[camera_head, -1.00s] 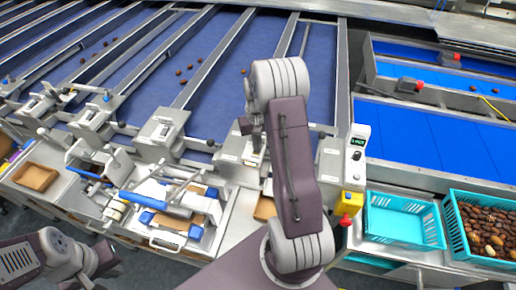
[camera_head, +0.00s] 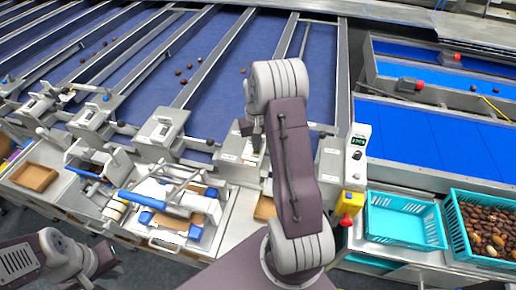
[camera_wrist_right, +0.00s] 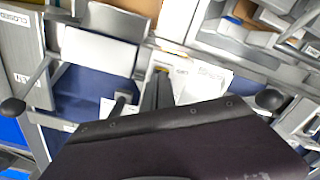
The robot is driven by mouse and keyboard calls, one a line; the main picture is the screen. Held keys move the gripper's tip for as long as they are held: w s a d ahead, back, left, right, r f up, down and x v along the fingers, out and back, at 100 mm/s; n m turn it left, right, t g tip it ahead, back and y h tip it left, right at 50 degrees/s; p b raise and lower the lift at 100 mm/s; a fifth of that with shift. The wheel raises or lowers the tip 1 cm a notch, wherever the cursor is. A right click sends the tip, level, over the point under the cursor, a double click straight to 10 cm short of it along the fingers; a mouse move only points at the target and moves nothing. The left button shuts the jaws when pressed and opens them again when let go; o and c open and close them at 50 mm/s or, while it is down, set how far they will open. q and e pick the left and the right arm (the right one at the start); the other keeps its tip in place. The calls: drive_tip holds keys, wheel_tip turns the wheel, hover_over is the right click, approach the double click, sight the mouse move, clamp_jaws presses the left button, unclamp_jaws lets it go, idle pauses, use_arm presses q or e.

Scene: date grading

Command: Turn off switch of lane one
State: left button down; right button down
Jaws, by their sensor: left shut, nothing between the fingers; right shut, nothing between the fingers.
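My right arm crosses the middle of the head view, and my right gripper (camera_head: 254,138) is low over the lane-end unit (camera_head: 232,158) there, partly hidden by its own wrist. Its fingers are shut and empty. In the right wrist view that unit shows as grey metal plates (camera_wrist_right: 97,55) with printed labels, and black round knobs stand at left (camera_wrist_right: 12,108) and right (camera_wrist_right: 268,98). I cannot tell from these frames which part is the switch of lane one or whether the gripper touches it. My left gripper (camera_head: 98,270) is shut and empty at the lower left, apart from the units.
A control box (camera_head: 355,150) with a small display and a yellow-red part stands right of my right arm. An empty turquoise crate (camera_head: 400,240) and a crate of dates (camera_head: 463,238) are further right. A white and blue device (camera_head: 170,205) occupies the front shelf.

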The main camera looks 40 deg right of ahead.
drive_tip(key=shift+f+b, duration=0.35)
drive_tip(key=shift+f, duration=0.15)
drive_tip(key=shift+s+a+r, duration=0.1)
drive_tip(key=shift+r, duration=0.05)
wheel_tip(320, 180, up, 7)
drive_tip(key=p, duration=0.6)
drive_tip(key=shift+f, duration=0.2)
idle(0.3)
